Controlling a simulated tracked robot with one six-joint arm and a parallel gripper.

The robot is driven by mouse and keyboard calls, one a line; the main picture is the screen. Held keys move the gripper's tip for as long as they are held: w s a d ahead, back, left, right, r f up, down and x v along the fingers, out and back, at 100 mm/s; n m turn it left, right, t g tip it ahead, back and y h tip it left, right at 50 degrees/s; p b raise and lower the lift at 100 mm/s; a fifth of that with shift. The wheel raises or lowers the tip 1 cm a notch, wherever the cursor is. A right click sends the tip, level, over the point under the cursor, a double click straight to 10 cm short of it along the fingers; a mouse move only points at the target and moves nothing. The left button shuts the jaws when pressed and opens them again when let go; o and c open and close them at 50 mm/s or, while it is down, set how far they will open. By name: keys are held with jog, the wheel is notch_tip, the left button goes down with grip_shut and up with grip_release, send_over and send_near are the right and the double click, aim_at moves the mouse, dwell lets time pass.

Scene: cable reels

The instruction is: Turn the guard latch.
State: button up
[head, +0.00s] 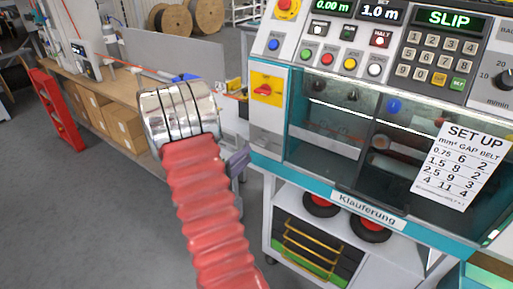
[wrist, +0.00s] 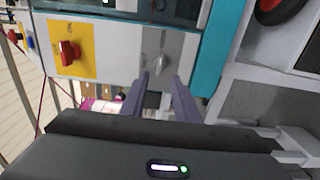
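In the wrist view, a small grey latch handle (wrist: 160,66), which looks like the guard latch, sits on a grey plate (wrist: 178,45) on the machine's end. My gripper (wrist: 161,78) is open, its two purple-grey fingers apart. The handle appears between the fingertips; I cannot tell whether they touch it or stop short. In the head view my gripper (head: 238,162) is by the lower left corner of the machine, partly hidden by my arm. I cannot make out the latch there.
A red rotary switch (wrist: 67,53) on a yellow plate is beside the latch; it also shows in the head view (head: 265,90). The machine's clear guard (head: 330,125) carries a set-up sheet (head: 461,163). The display (head: 449,19) reads SLIP. A workbench (head: 110,90) stands left.

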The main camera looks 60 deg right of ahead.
aim_at(259, 144)
jog(key=d, duration=0.5)
jog(key=s+d, duration=0.1)
jog(key=d, duration=0.1)
jog(key=shift+s+d, duration=0.1)
jog(key=shift+d, duration=0.2)
grip_shut()
